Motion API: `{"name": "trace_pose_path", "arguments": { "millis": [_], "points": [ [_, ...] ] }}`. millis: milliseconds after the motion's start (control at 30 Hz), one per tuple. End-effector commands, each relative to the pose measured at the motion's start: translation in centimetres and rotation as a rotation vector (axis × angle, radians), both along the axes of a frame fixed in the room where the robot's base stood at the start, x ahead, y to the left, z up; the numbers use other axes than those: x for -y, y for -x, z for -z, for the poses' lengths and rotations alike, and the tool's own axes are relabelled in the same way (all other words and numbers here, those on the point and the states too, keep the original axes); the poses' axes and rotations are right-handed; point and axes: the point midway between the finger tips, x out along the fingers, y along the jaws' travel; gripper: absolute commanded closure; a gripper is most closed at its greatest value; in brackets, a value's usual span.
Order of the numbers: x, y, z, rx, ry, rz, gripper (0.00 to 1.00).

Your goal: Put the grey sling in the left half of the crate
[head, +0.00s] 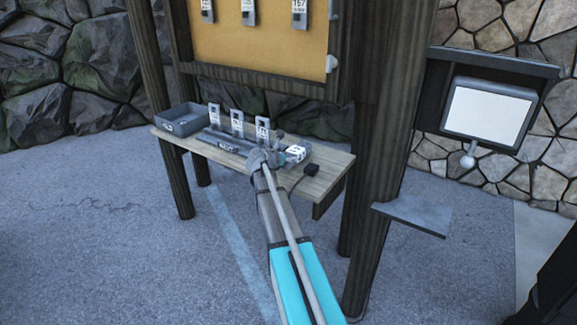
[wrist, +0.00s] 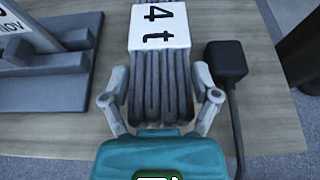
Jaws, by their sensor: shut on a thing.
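The grey sling (wrist: 160,85) is a folded bundle of grey bands with a white "4 t" label, in the middle of the wrist view. My gripper (wrist: 158,102) has one finger on each side of the bundle and is shut on it. In the head view my gripper (head: 263,158) is over the bench's front edge, and the sling's white label (head: 296,153) shows just right of it. The sling is at or just above the bench top; I cannot tell which. The grey crate (head: 182,128) stands at the bench's left end. Its inside is too small to make out.
A grey rack (wrist: 60,90) with several upright labelled holders (head: 237,124) stands between the crate and my gripper. A black block (head: 311,170) with a cable lies close right of the sling; it also shows in the wrist view (wrist: 226,60). Wooden posts (head: 375,130) flank the bench.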

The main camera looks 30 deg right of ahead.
Motion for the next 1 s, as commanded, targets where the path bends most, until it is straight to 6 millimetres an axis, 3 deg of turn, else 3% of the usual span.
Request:
{"name": "trace_pose_path", "arguments": {
  "millis": [300,733,767,867,1000],
  "points": [
    [0.0,0.0,2.7,0.000,0.002,-0.001,0.83],
    [-0.1,0.0,3.0,-0.001,-0.001,-0.001,0.83],
    [-0.1,0.0,3.0,0.000,-0.002,0.000,0.16],
    [-0.1,0.0,3.0,-0.001,-0.002,0.000,0.00],
    [-0.2,0.0,3.0,0.000,-0.001,-0.001,0.00]
  ]
}}
